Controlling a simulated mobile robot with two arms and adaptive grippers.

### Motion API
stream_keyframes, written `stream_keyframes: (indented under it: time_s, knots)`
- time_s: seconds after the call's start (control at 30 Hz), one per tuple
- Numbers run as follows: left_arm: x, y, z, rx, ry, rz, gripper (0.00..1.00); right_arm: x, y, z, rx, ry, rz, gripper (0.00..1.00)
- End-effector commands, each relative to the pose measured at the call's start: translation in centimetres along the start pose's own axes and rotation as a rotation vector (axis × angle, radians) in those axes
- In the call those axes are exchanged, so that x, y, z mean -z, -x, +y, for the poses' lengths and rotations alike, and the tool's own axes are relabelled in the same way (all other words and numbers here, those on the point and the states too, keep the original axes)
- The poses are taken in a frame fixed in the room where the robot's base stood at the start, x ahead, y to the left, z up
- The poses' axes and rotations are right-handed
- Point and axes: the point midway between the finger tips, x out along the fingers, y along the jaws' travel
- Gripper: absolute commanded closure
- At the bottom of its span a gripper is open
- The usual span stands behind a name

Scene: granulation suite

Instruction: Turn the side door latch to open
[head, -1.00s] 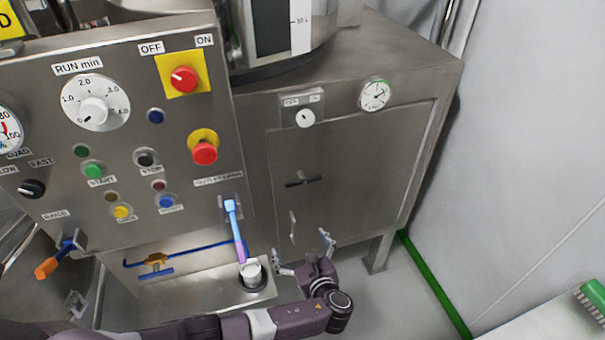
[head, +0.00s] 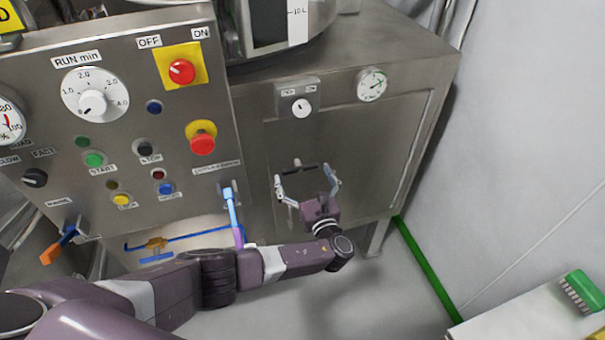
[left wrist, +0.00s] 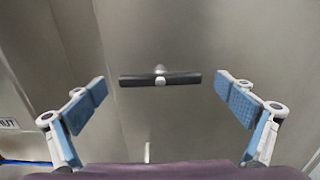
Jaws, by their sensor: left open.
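The side door (head: 345,140) is a grey metal panel on the cabinet's front and is closed. Its latch (head: 298,168) is a dark bar on a light hub, lying roughly horizontal. In the left wrist view the latch (left wrist: 160,79) is centred ahead, between the two finger lines and apart from them. My left gripper (head: 306,185) is open and empty, in front of the door and just below the latch. Its blue-padded fingers (left wrist: 160,105) are wide apart in the left wrist view. A pale door handle below the latch is largely hidden by the gripper in the head view. My right gripper is out of view.
A control panel (head: 120,135) with buttons and switches stands to the left. A blue-and-purple lever (head: 231,208) sticks out near my left forearm. A small switch box (head: 297,98) and a dial gauge (head: 371,85) sit above the door.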

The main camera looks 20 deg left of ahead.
Motion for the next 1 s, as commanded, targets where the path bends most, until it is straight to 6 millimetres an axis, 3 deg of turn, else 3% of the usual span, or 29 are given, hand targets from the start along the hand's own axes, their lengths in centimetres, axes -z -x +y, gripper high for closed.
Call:
stream_keyframes:
  time_s: [0.2,0.57,1.0]
  knots:
    - [0.0,0.0,0.0,0.000,0.000,0.001,0.05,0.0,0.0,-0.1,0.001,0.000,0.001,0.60]
    - [0.1,0.0,0.0,0.001,0.000,0.001,0.45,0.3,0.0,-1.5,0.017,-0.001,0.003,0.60]
    - [0.3,0.1,0.0,0.001,0.107,0.003,0.45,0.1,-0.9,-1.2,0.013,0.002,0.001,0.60]
